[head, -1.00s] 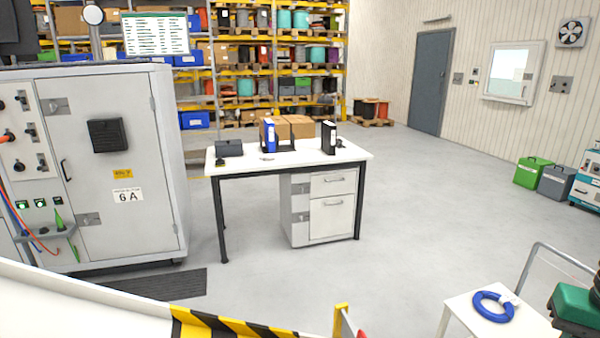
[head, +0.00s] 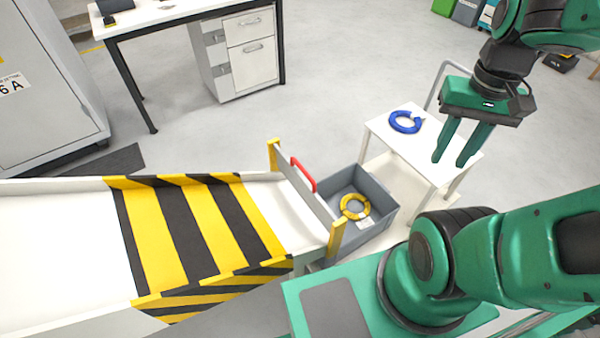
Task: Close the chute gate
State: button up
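The chute (head: 70,225) runs in from the left, with a yellow and black striped band near its lower end. The chute gate (head: 308,197) is a grey plate standing between two yellow posts at that end, with a red handle (head: 304,175) on its upper edge. I cannot tell whether its lower edge meets the chute floor. My gripper (head: 450,162) is in the head view, to the right of the gate and well apart from it. Its two green fingers point down, spread apart, with nothing between them.
A grey bin (head: 376,188) holding a yellow coil (head: 355,207) stands just beyond the gate. A white cart (head: 388,139) with a blue coil (head: 405,122) is behind my gripper. A desk (head: 150,17) and cabinet (head: 50,100) stand farther back, with open floor between.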

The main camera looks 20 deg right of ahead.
aim_at(324, 212)
jog(key=z, duration=0.4)
jog(key=k, duration=0.85)
jog(key=u, duration=0.4)
